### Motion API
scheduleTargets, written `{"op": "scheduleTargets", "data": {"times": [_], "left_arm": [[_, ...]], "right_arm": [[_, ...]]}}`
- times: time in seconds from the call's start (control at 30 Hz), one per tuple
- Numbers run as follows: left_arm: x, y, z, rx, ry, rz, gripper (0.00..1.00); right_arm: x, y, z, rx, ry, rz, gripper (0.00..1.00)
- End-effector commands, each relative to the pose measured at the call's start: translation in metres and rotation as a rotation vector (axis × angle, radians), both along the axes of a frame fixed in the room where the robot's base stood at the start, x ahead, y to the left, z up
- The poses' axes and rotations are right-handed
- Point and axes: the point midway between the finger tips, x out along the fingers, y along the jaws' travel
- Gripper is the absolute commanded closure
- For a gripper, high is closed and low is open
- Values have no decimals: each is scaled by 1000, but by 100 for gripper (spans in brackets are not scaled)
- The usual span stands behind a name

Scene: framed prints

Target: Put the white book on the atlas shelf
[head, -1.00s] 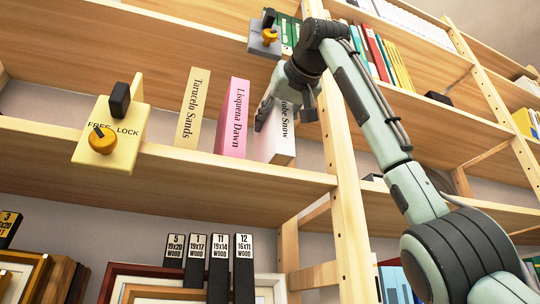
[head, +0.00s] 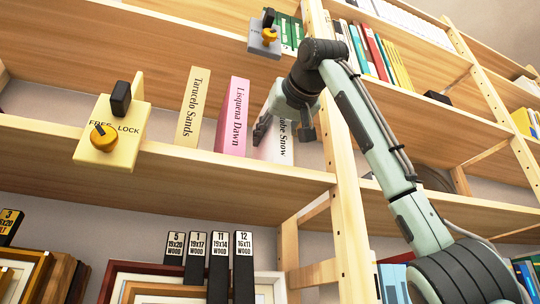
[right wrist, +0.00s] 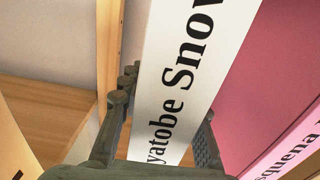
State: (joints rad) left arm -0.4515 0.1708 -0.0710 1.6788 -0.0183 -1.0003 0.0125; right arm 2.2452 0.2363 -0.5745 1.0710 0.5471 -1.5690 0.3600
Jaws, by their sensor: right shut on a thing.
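The white book (head: 277,147), lettered "...yatobe Snow" in the right wrist view (right wrist: 178,75), stands on the middle shelf (head: 235,176) beside the wooden post. My right gripper (head: 284,130) is shut on it, one finger on each side of the book. The gripper hides its upper part in the head view. The pink book "Lisquena Dawn" (head: 232,118) stands just left of it. The tan book "Tarucelo Sands" (head: 193,108) stands further left. No shelf label reading "atlas" is visible. My left gripper is not in view.
A yellow FREE/LOCK panel (head: 125,135) with an orange knob is at the left of the shelf edge. A grey knobbed panel (head: 264,42) is on the shelf above. The wooden post (head: 345,190) stands close behind my right arm. Framed prints (head: 130,282) fill the shelf below.

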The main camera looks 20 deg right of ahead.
Motion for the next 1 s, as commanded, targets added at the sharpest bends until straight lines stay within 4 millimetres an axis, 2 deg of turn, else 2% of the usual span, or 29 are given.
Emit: {"op": "scheduleTargets", "data": {"times": [0.07, 0.1, 0.27, 0.63, 0.67, 0.77, 1.0], "left_arm": [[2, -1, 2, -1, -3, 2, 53], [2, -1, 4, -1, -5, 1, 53], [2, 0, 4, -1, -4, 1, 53], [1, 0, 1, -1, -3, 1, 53], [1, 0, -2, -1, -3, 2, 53], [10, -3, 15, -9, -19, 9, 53], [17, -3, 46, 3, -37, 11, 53]], "right_arm": [[-1, 0, 0, 0, -5, 1, 100], [0, 0, -1, 0, 0, 0, 66], [0, 0, -1, 0, 0, 0, 47], [-2, 0, 1, 0, -1, 0, 47], [-5, 0, 0, 0, -2, 1, 47], [-20, 0, -1, -1, -4, 1, 47], [-73, -2, -1, 0, -5, 1, 47]]}}
